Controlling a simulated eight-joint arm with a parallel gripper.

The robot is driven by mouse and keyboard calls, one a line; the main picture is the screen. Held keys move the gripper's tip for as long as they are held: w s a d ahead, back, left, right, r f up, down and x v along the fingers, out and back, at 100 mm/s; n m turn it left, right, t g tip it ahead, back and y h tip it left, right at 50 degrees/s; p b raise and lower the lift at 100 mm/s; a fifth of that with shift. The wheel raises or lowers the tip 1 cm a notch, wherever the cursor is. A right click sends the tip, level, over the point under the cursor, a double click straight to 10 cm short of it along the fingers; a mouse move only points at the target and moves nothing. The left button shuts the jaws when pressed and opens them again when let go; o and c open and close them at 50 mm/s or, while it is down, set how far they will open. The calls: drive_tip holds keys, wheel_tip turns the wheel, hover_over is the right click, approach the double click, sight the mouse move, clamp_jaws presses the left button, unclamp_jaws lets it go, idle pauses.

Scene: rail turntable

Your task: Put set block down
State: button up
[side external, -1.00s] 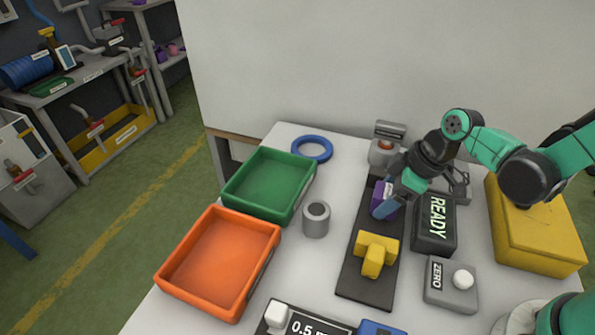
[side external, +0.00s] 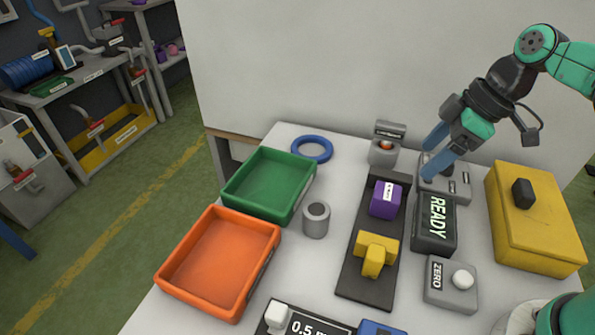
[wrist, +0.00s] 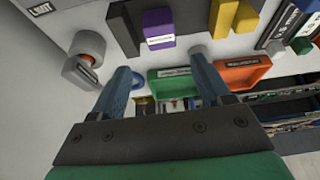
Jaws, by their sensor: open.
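The purple block with a white label (side external: 386,200), taken to be the set block, sits on the far end of the dark rail plate (side external: 352,283). It also shows at the top of the wrist view (wrist: 158,27). A yellow T-shaped piece (side external: 376,252) stands nearer on the same plate. My gripper (side external: 432,158) is open and empty, raised behind and to the right of the purple block, apart from it. Its two blue fingers also show spread in the wrist view (wrist: 163,82).
A green tray (side external: 232,207) and an orange tray (side external: 165,283) stand at left, with a grey cylinder (side external: 316,221) and blue ring (side external: 312,150). A READY display (side external: 434,224), ZERO box (side external: 450,286) and yellow box (side external: 535,235) stand at right. A lamp unit (side external: 384,150) is behind.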

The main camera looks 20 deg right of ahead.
drive_tip(key=m+t+h, duration=0.1)
drive_tip(key=m, duration=0.2)
drive_tip(key=m+t+h, duration=0.1)
drive_tip(key=m, duration=0.2)
drive_tip(key=s+d+r+m+t+h, duration=0.1)
drive_tip(key=m+t, duration=0.1)
drive_tip(key=m, duration=0.1)
